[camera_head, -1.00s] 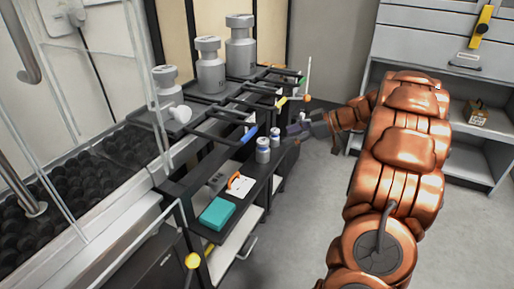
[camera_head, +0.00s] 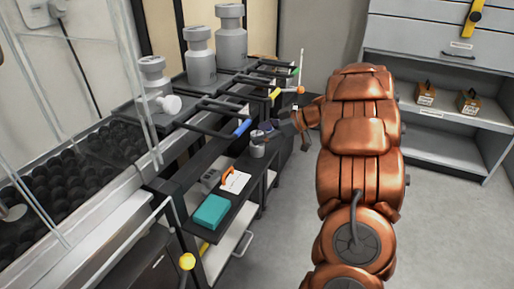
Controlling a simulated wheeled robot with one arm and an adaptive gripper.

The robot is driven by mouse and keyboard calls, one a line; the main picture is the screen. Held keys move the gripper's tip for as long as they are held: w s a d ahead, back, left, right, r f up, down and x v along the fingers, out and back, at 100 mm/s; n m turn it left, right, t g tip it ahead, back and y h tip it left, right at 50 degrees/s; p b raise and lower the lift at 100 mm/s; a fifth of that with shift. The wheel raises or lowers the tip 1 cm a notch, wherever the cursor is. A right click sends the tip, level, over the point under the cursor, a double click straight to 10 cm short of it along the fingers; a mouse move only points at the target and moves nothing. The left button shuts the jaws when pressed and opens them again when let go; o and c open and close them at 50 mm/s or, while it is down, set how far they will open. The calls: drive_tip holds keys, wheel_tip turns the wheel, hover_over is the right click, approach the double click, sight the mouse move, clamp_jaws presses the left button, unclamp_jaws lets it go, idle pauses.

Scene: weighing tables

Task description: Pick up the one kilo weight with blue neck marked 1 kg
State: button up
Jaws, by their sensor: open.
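A small grey cylindrical weight (camera_head: 257,150) stands upright on the dark lower shelf of the cart. Its neck colour and any "1 kg" mark are too small to make out, and its top is partly hidden by my gripper. My gripper (camera_head: 267,133) is at the end of my copper-coloured arm, right at the top of this weight. The gripper is open, but whether its fingers are around the neck or beside it cannot be told. The second small weight behind is hidden by the gripper.
Large grey weights (camera_head: 200,58) stand on the upper rack at left. Floor at right is clear.

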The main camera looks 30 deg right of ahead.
drive_tip(key=shift+w+a+f, duration=0.1)
drive_tip(key=shift+w+a, duration=0.05)
drive_tip(key=shift+c, duration=0.3)
clamp_jaws()
idle(0.3)
